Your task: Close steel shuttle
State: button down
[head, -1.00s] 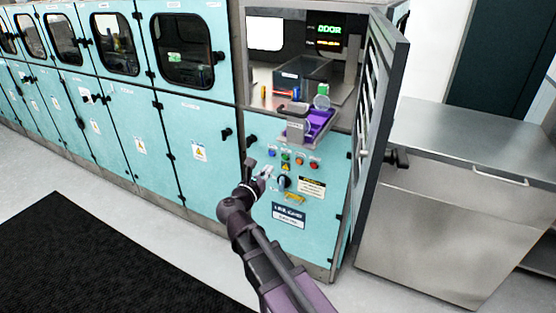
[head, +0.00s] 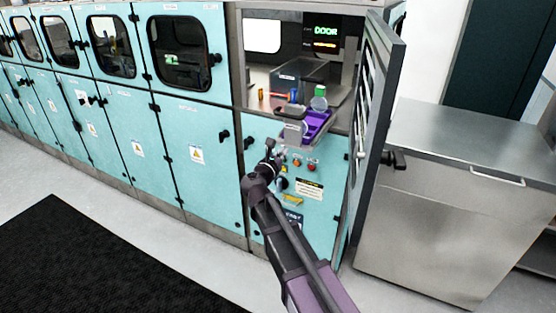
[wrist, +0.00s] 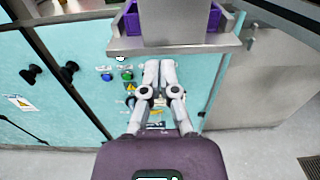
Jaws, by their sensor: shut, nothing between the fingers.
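The steel shuttle (head: 292,132) sticks out of the open bay of the teal cabinet, with a purple tray (head: 317,124) on it. In the wrist view the steel shuttle (wrist: 175,43) spans the top, with its front edge just beyond my fingertips. My gripper (head: 272,146) is shut and empty, in front of the cabinet panel and just below and left of the shuttle's front. In the wrist view my gripper (wrist: 159,64) has its fingers together, pointing up toward the shuttle. I cannot tell whether they touch it. A clear bottle with a green cap (head: 319,99) stands at the tray.
The bay's door (head: 376,110) stands open to the right of the shuttle. Control buttons (head: 304,164) sit on the panel beside my gripper. A steel counter (head: 455,140) stands further right. The floor in front, with a black mat (head: 100,265), is clear.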

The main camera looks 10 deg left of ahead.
jog(key=shift+x, duration=0.8)
